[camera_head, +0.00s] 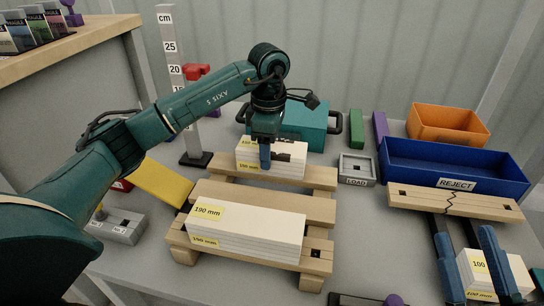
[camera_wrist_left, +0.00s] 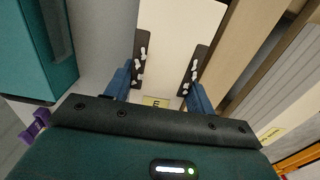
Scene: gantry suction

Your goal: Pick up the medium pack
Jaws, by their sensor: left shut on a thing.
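The medium pack (camera_head: 290,158) is a white stack of boards with yellow labels, on the back of a wooden pallet (camera_head: 322,212). My left gripper (camera_head: 266,158) comes down over it and is shut on its sides. In the left wrist view the pack (camera_wrist_left: 180,40) lies between the two finger pads (camera_wrist_left: 167,70). The gripper hides part of the pack, and I cannot tell whether it is clear of the pallet. A longer pack (camera_head: 255,222) labelled 190 mm lies in front. My right gripper (camera_head: 465,232) is open at the lower right, near a small pack (camera_head: 478,270) labelled 100.
A teal case (camera_head: 305,122) stands close behind the medium pack. A height scale (camera_head: 187,130) stands to the left. At right are a grey LOAD tray (camera_head: 357,180), a blue REJECT bin (camera_head: 455,184), an orange bin (camera_head: 450,140) and a cracked board (camera_head: 480,208).

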